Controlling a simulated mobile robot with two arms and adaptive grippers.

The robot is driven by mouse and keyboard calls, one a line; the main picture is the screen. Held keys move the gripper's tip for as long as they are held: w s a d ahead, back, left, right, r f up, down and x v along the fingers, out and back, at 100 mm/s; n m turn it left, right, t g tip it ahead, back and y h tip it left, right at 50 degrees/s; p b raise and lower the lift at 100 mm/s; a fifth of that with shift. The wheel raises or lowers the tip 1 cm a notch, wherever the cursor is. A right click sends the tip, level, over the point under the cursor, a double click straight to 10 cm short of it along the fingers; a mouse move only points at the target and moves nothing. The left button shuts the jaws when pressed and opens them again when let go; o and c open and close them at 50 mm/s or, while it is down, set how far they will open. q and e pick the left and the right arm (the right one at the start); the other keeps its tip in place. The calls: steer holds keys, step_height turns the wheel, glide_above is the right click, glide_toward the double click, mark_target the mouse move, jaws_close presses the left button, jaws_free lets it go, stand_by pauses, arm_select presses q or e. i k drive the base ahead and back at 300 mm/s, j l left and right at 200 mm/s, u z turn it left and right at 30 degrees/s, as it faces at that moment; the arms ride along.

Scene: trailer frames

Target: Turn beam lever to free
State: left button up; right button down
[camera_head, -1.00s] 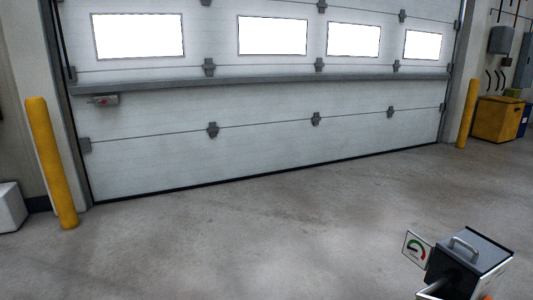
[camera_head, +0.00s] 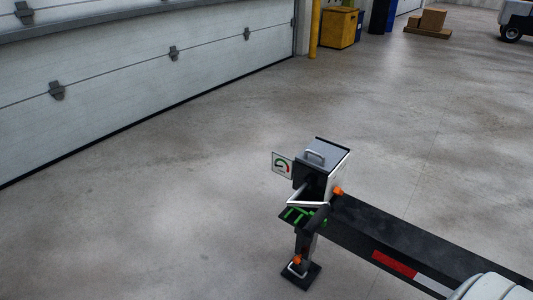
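A black trailer beam (camera_head: 400,237) with red and white reflective marking runs from the lower right to the middle. A small sign (camera_head: 282,165) with a red and green dial marking is on the box's left side. Below the box are a pale V-shaped bar (camera_head: 306,203), a dark grip-like part (camera_head: 315,219) and green bars (camera_head: 296,214). I cannot tell which part is the beam lever, or its position.
A support leg with a black foot plate (camera_head: 300,277) stands under the beam end. The concrete floor (camera_head: 190,180) left of it is clear. The garage door (camera_head: 120,75), yellow post (camera_head: 315,30) and yellow bin (camera_head: 340,27) are behind. A pale rounded part is cut off at lower right.

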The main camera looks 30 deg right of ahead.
mark_target(338, 191)
steer(key=z, duration=1.55)
